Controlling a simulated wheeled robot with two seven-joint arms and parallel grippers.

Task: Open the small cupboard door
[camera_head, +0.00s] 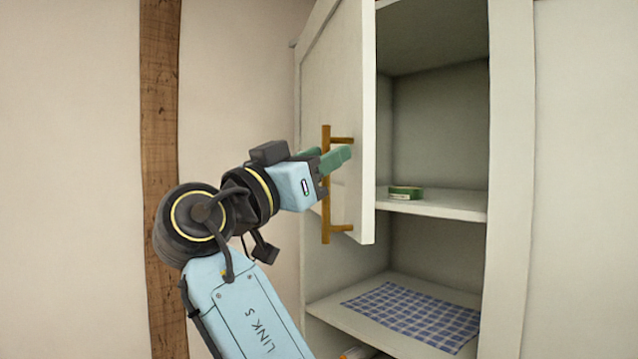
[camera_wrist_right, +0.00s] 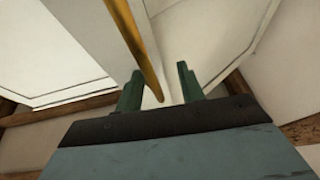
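The small cupboard door (camera_head: 345,105) is white and stands swung open to the left, with the shelves behind it in plain view. A brass-coloured bar handle (camera_head: 326,215) runs upright on its face. My right gripper (camera_head: 328,158) is at the upper part of this handle. In the right wrist view, its two green fingers (camera_wrist_right: 159,88) are apart, and the handle (camera_wrist_right: 135,38) passes between them, nearer the left finger and with a gap to the right one. My left gripper is not in view.
The cupboard's middle shelf (camera_head: 450,202) holds a small green box (camera_head: 405,192). A blue checked cloth (camera_head: 415,315) lies on the lower shelf. A wooden post (camera_head: 160,120) runs up the pale wall at left. Part of an orange-and-white item shows at the bottom.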

